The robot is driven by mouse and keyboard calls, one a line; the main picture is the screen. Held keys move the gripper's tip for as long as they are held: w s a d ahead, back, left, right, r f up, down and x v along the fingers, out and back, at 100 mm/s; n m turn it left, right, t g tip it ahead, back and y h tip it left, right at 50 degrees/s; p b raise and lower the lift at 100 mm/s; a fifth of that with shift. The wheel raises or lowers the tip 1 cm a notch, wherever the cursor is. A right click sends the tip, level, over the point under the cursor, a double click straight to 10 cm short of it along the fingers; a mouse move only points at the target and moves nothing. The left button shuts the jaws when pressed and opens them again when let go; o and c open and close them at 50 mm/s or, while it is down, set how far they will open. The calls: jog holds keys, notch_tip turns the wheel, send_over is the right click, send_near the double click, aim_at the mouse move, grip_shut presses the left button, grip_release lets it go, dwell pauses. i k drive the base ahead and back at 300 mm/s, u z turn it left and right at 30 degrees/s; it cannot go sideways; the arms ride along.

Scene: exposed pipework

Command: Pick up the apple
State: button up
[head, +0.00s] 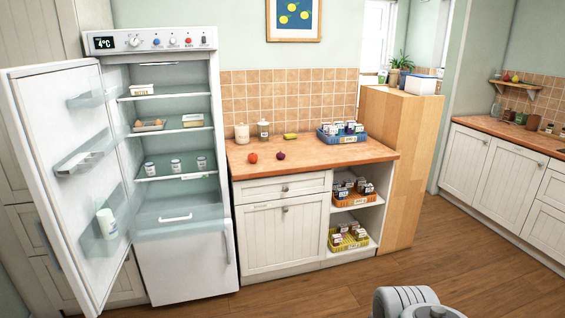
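A small round red fruit (253,158), which looks like the apple, rests on the wooden countertop (340,156) near its left front edge, close to the fridge. A small dark purple round item (281,155) lies just right of it, apart from it. A grey rounded part of my arm shows at the bottom edge, far from the counter. My gripper's fingers are not in view.
The fridge (185,268) stands left of the counter with its door (40,190) wide open. A yellow banana (291,136), jars and a blue crate (341,138) sit farther back on the counter. A tall wooden cabinet (390,170) stands right. Wooden floor in front is clear.

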aim_at(252, 158)
jog(key=i, duration=3.25)
jog(key=u, duration=3.3)
